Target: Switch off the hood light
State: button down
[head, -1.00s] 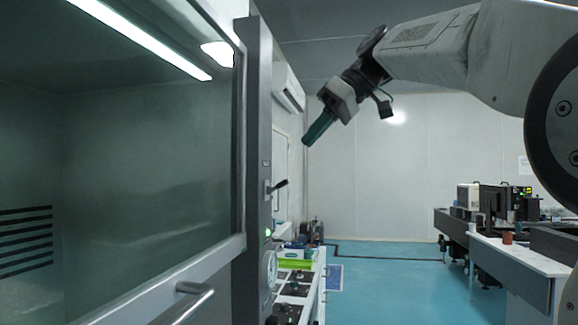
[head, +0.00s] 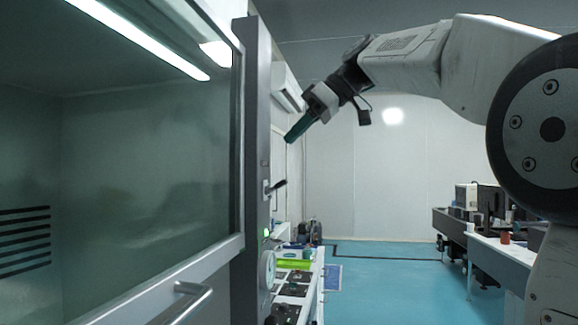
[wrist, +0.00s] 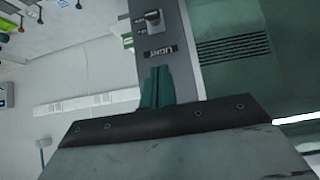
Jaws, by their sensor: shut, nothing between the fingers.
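The fume hood's light tube (head: 140,38) glows white inside the hood at upper left. A dark switch lever (head: 277,186) sticks out from the hood's grey front post (head: 257,110). In the wrist view, the switch (wrist: 152,17) sits on the post beyond an upside-down LIGHT label (wrist: 160,52). My gripper (head: 289,138) has green fingers and is shut and empty. It points down and left in the head view, above the lever and apart from it. In the wrist view, the fingertips (wrist: 158,70) show just short of the label.
The glass sash (head: 150,160) with a bar handle (head: 182,303) fills the left. A green indicator (head: 266,232) and a round dial (head: 267,269) sit lower on the post. A bench with items stands behind the post, and another table (head: 500,252) is at right. Blue floor between is clear.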

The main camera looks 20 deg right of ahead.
aim_at(287, 181)
jog(key=x, duration=0.5)
jog(key=shift+s+f, duration=0.1)
jog(key=shift+f, duration=0.15)
jog(key=shift+s+d+f, duration=0.2)
jog(key=shift+d+f, duration=0.1)
jog(key=shift+f, duration=0.2)
jog(key=shift+s+d+f, duration=0.2)
jog(key=shift+d+f, duration=0.15)
jog(key=shift+f, duration=0.1)
jog(key=shift+s+d+f, duration=0.1)
jog(key=shift+d+f, duration=0.1)
jog(key=shift+f, duration=0.3)
